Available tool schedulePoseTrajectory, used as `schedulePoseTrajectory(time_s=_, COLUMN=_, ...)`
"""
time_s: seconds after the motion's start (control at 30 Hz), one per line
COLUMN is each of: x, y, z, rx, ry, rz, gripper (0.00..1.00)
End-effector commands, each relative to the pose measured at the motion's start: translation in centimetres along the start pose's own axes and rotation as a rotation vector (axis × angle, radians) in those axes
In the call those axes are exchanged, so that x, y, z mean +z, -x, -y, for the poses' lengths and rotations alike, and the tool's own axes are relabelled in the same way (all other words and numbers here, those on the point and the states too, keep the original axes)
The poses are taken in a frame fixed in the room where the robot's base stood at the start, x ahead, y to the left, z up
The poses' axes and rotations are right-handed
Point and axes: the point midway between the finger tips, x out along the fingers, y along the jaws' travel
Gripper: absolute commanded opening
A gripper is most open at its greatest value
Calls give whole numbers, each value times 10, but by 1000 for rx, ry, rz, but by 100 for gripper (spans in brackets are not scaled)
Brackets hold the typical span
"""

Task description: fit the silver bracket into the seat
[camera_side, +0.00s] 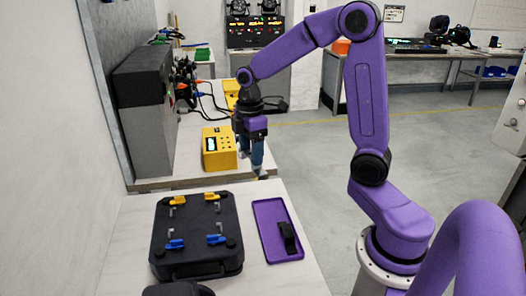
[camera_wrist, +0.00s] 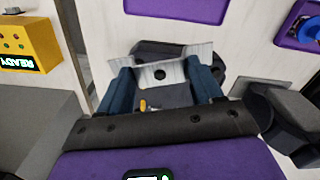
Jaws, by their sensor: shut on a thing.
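The silver bracket (camera_wrist: 172,70) is a bent plate with a dark round hole, seen in the wrist view. My gripper (camera_wrist: 162,88) is shut on it, with one blue finger at each side. In the side view my gripper (camera_side: 256,155) points down beside the yellow box, near the edge of the back bench. The bracket is too small there to make out clearly. A dark rounded part shows behind and below the bracket in the wrist view. I cannot tell whether it is the seat or whether the bracket touches it.
The yellow box (camera_side: 219,149) has a lit display, reading READY in the wrist view (camera_wrist: 25,45). A black case (camera_side: 197,230) with yellow and blue clamps lies on the front table. A purple tray (camera_side: 261,222) beside it holds a black piece (camera_side: 290,238). Cables hang behind.

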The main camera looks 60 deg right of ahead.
Motion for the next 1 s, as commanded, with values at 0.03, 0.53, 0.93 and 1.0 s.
schedulePoseTrajectory(time_s=0.03, x=-14, y=0, z=0, rx=0, ry=78, rz=0, gripper=30)
schedulePoseTrajectory(time_s=0.53, x=-160, y=-1, z=32, rx=0, ry=1048, rz=0, gripper=30)
schedulePoseTrajectory(time_s=0.93, x=-191, y=-29, z=48, rx=-3, ry=1281, rz=1, gripper=30)
schedulePoseTrajectory(time_s=1.0, x=-191, y=-41, z=47, rx=-5, ry=1279, rz=2, gripper=30)
